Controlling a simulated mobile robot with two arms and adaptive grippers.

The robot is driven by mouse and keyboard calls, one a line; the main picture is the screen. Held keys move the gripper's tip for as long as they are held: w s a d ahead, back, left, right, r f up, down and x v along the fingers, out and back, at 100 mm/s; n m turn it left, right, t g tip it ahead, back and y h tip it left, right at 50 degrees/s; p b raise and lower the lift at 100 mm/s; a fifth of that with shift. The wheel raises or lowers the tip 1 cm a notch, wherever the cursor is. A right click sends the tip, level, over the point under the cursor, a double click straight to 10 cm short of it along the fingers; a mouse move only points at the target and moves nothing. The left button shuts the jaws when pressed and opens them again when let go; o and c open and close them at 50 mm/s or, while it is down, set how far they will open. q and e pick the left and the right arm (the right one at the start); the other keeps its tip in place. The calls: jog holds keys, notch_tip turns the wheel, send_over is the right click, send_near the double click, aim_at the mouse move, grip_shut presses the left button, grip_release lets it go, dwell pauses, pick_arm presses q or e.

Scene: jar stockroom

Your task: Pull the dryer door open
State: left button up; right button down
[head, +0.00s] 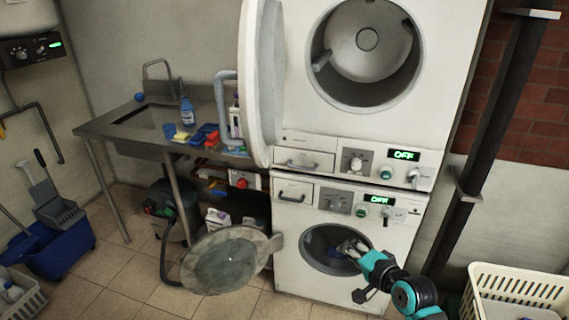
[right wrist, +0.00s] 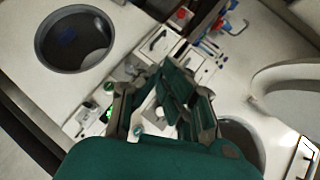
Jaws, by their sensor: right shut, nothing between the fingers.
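Two white machines are stacked in the head view; the upper one, likely the dryer (head: 450,60), has a bare metal drum. Its thick white door (head: 254,85) stands wide open at the left, edge toward me; it also seems to show in the right wrist view (right wrist: 285,85). The lower machine (head: 395,235) has its round glass door (head: 225,262) swung open to the left. My right gripper (head: 350,247) is shut and empty in front of the lower opening, apart from the upper door. It fills the middle of the right wrist view (right wrist: 168,68). My left gripper is not in view.
A metal sink table (head: 100,128) with a spray bottle (head: 187,110) and cloths stands at the left. A blue mop bucket (head: 62,240) is on the floor. A white basket (head: 515,288) is at the lower right. A dark pipe (head: 490,110) runs along the right wall.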

aim_at(264, 154)
jog(key=s+a+r+y, duration=0.2)
jog(key=r, duration=0.7)
jog(key=s+a+r+t+y, duration=0.1)
jog(key=s+a+r+y, duration=0.15)
jog(key=r, duration=0.55)
jog(key=s+a+r+y, duration=0.2)
jog(key=s+a+r, duration=0.1)
jog(key=r, duration=0.6)
jog(key=shift+s+a+p+x, duration=0.25)
jog(key=shift+p+x, duration=0.25)
jog(key=shift+x, duration=1.6)
jog(key=shift+s+a+p+x, duration=0.3)
jog(key=shift+p+x, duration=0.25)
jog(key=shift+x, duration=1.6)
jog(key=shift+s+a+p+x, duration=0.2)
jog(key=shift+p+x, duration=0.3)
jog(key=shift+x, duration=1.6)
jog(key=shift+f, duration=0.15)
